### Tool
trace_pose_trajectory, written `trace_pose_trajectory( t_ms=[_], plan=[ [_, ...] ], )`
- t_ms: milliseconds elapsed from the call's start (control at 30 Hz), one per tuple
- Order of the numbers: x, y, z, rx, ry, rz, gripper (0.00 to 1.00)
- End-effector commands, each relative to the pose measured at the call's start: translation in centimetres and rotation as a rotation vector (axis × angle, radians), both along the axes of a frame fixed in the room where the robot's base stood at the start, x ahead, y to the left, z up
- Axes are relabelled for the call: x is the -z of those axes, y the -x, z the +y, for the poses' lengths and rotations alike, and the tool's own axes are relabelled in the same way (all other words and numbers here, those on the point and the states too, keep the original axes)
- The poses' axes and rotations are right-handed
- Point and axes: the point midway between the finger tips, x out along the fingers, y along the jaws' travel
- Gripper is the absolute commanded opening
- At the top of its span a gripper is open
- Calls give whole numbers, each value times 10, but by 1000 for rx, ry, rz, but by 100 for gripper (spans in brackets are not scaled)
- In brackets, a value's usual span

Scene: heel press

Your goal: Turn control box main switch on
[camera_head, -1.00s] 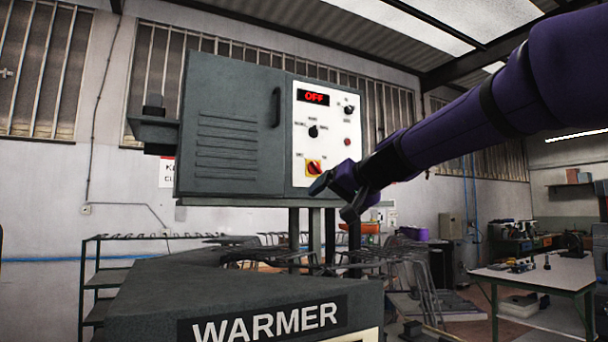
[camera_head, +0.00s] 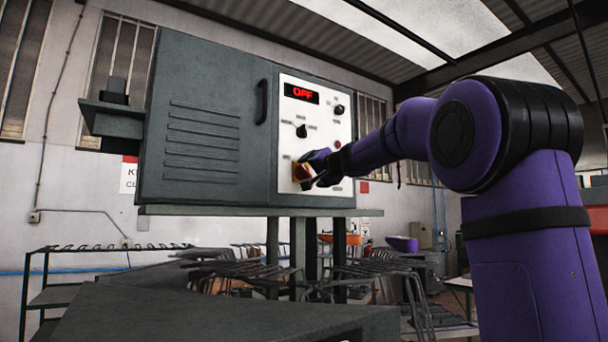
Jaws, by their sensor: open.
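The grey control box (camera_head: 207,120) stands on a shelf in the head view, with a white panel (camera_head: 318,128) on its right part. The panel's display (camera_head: 301,93) reads OFF in red. The main switch, a red knob on a yellow plate (camera_head: 297,171), is low on the panel. My gripper (camera_head: 311,174) is open at the switch, its fingers partly covering the knob's right side. I cannot tell whether the fingers touch the knob. Two black knobs, one in the middle (camera_head: 301,131) and one at upper right (camera_head: 339,110), sit above the switch.
A grey machine top (camera_head: 230,310) fills the lower front. Wire racks (camera_head: 240,272) stand below the box. A shelf rack (camera_head: 75,280) stands at the left. The space in front of the panel is clear apart from my arm.

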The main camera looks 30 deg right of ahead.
Motion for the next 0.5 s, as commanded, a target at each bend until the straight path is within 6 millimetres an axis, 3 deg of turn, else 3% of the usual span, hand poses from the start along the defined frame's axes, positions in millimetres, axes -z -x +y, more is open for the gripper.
trace_pose_trajectory(
  t_ms=[200,500],
  plan=[
    [1,-33,2,-2,0,1,85],
    [0,-48,2,0,0,0,85]
  ],
)
